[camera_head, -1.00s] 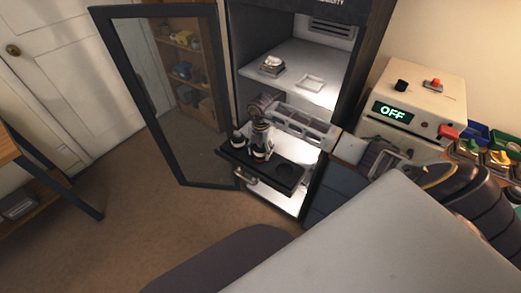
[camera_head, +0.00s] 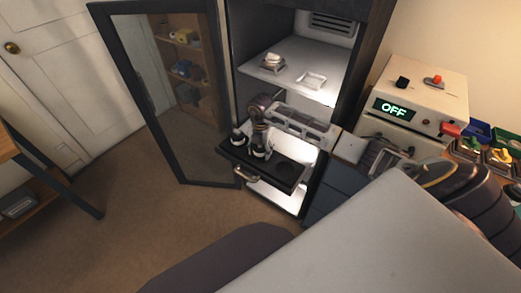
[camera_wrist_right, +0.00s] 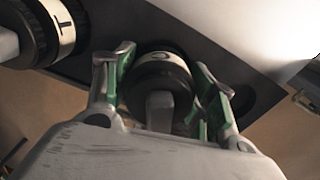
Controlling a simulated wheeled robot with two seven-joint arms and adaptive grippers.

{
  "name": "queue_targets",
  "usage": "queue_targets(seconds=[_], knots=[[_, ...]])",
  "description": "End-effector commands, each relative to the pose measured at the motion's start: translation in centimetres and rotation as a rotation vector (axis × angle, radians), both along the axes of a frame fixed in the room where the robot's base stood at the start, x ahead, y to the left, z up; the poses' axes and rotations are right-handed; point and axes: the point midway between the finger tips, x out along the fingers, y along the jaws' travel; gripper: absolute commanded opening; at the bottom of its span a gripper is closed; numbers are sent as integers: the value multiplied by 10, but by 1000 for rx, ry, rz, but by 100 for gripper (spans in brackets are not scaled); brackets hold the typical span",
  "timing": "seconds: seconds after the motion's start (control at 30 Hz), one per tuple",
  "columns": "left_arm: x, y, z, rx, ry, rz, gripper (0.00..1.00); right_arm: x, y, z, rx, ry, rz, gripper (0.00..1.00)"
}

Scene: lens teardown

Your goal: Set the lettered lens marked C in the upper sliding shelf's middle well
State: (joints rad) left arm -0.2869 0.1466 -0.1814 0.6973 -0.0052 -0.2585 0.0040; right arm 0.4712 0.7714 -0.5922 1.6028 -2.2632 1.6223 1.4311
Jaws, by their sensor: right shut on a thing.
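The black sliding shelf (camera_head: 228,153) is pulled out of the cabinet. A dark lens (camera_head: 239,136) stands at its left; in the right wrist view this lens (camera_wrist_right: 62,30) has a pale band with a letter like I. A second lens (camera_head: 260,150) stands upright at the middle well. It also shows in the right wrist view (camera_wrist_right: 158,80), with a rounded letter, likely C, partly visible. My right gripper (camera_wrist_right: 163,95) is around this lens, its green-padded fingers on both sides, shut on it. How deep it sits is hidden. The right well (camera_head: 287,172) is empty. My left gripper is out of view.
The glass door (camera_head: 163,100) stands open at left. Above is a white fixed shelf (camera_head: 290,68) with a small stacked object (camera_head: 272,62) and a shallow square tray (camera_head: 311,81). A box reading OFF (camera_head: 420,85) and coloured bins (camera_head: 500,150) are at right.

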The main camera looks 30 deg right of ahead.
Motion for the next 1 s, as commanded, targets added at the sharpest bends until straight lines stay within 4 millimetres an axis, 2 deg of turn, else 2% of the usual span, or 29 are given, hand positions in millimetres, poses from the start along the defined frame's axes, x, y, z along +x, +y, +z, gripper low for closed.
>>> queue_targets(seconds=[0.37, 0.4, 0.57, 0.6, 0.83, 0.93, 1.0], knots=[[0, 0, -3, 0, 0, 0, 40, 1, 0, -4, 0, -2, 0, 32], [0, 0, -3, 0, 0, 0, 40, 1, 0, -5, 0, -2, 0, 57], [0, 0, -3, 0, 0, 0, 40, 1, 0, -5, 0, -2, 0, 78], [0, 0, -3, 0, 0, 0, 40, 1, 0, -5, 0, -1, 0, 81], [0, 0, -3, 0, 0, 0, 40, 0, 0, -5, 0, 0, 0, 81], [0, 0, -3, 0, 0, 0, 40, -1, 0, -6, 0, 2, 0, 93], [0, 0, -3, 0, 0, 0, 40, 0, 0, -6, 0, 1, 0, 95]])
